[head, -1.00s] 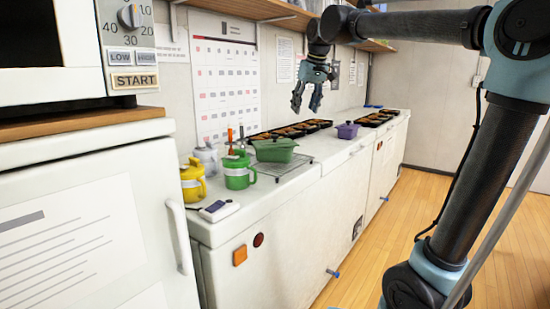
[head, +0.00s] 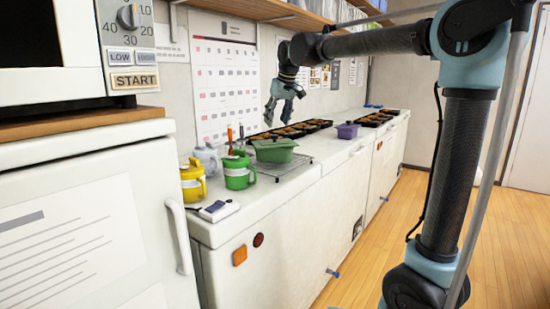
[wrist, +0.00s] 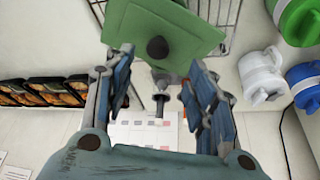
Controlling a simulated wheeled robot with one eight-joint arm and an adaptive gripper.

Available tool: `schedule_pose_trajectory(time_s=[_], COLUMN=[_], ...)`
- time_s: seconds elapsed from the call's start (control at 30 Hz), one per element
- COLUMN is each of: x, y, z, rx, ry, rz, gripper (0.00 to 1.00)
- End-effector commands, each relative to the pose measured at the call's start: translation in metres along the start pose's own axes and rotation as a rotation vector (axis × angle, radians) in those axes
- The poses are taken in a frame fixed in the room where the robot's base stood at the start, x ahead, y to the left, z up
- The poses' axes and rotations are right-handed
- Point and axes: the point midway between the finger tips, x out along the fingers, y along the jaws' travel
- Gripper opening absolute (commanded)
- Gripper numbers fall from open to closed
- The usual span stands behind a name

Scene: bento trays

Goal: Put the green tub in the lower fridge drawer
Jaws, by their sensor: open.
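In the wrist view, my gripper's two fingers (wrist: 160,70) are spread either side of the middle, just below the tub. The white fridge front (head: 60,190) with a handle is at the left. No open fridge drawer shows, and I cannot make out the lower drawer.
A green mug (head: 238,172), a yellow mug (head: 192,182) and a white one (head: 207,157) stand left of the tub. A purple tub (head: 347,130) and dark food trays (head: 300,129) are farther along the counter (head: 290,185). The wooden floor (head: 365,245) at right is clear.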

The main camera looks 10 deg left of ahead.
Motion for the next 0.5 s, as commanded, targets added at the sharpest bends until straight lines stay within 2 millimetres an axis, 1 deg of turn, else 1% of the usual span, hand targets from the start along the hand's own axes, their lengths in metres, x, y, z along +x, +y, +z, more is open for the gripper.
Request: schedule_pose_trajectory(time_s=[0.03, 0.1, 0.33, 0.5], x=[0.007, 0.013, 0.026, 0.049], y=[0.000, 0.000, 0.002, 0.006], z=[0.000, 0.000, 0.001, 0.004], rx=[0.000, 0.000, 0.001, 0.002], ry=[0.000, 0.000, 0.000, 0.000], rz=[0.000, 0.000, 0.000, 0.000], gripper=[0.51, 0.51, 0.51, 0.51])
